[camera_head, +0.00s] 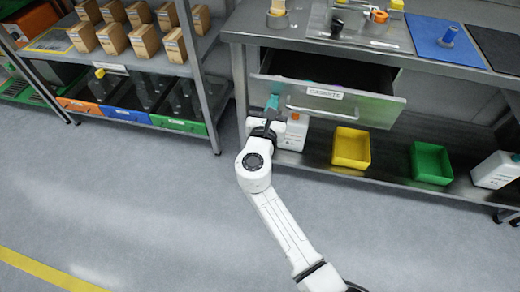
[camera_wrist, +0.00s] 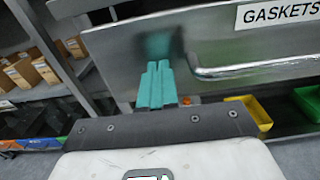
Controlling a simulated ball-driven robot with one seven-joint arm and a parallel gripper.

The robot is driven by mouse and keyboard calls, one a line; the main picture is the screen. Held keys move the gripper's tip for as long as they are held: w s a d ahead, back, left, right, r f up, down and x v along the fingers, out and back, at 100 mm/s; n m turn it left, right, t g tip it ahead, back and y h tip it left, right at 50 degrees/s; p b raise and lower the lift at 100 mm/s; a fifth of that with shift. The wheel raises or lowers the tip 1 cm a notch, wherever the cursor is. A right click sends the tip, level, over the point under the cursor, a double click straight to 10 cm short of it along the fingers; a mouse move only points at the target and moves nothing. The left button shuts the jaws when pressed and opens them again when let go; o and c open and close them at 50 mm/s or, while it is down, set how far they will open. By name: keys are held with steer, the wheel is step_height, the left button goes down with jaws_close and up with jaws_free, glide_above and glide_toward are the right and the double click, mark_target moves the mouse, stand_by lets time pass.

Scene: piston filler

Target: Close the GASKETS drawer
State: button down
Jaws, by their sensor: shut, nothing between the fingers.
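The GASKETS drawer (camera_head: 340,101) stands pulled out under the metal workbench, and its dark inside shows from above. Its steel front (camera_wrist: 215,45) fills the upper wrist view, with the GASKETS label at top right and the bar handle (camera_wrist: 265,70) below it. My gripper (camera_head: 273,101) is at the left end of the drawer front, left of the handle. In the wrist view its teal fingers (camera_wrist: 157,68) are together with nothing between them. The tips are at or very near the steel front, where a teal reflection shows; I cannot tell whether they touch.
A yellow bin (camera_head: 351,148), a green bin (camera_head: 430,162) and white jugs stand on the shelf below. A shelf rack (camera_head: 205,85) with cardboard boxes and coloured bins is at the left. The benchtop holds a blue mat (camera_head: 440,42) and small parts. The floor in front is clear.

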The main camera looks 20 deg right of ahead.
steer(key=b+x, duration=0.2)
steer(key=x, duration=0.4)
steer(key=b+x, duration=0.3)
steer(key=x, duration=0.4)
steer(key=shift+d+f, duration=0.1)
steer(key=shift+f, duration=0.1)
steer(key=shift+w+d+r+b, duration=0.1)
steer(key=shift+w+d+b, duration=0.25)
steer(key=shift+w, duration=0.3)
steer(key=shift+w+r, duration=0.1)
steer(key=shift+r, duration=0.15)
